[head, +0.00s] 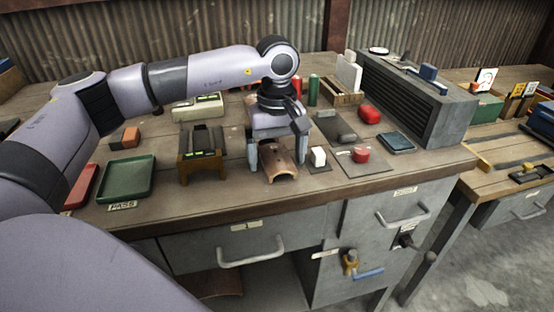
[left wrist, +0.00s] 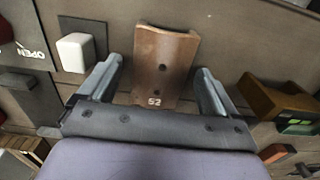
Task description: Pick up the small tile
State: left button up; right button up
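The small tile is a brown, curved piece (head: 278,164) lying on the workbench near its front edge, with an arched front end. In the left wrist view the tile (left wrist: 162,65) shows two dark holes and a white number that looks like 52. My left gripper (head: 279,152) comes down over the tile from above, with one finger on each side. In the left wrist view the fingers of this gripper (left wrist: 158,70) are spread wide, with a gap between each finger and the tile. It is open and empty. My right gripper is not in view.
A brown stand (head: 203,172) is to the left. A green PASS tray (head: 127,180) lies farther left. A large grey vented box (head: 420,95) stands at the back right.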

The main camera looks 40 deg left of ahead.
pick_arm(q)
jog(key=c, duration=1.1)
jog(key=shift+r, duration=0.1)
jog(key=shift+c, duration=0.2)
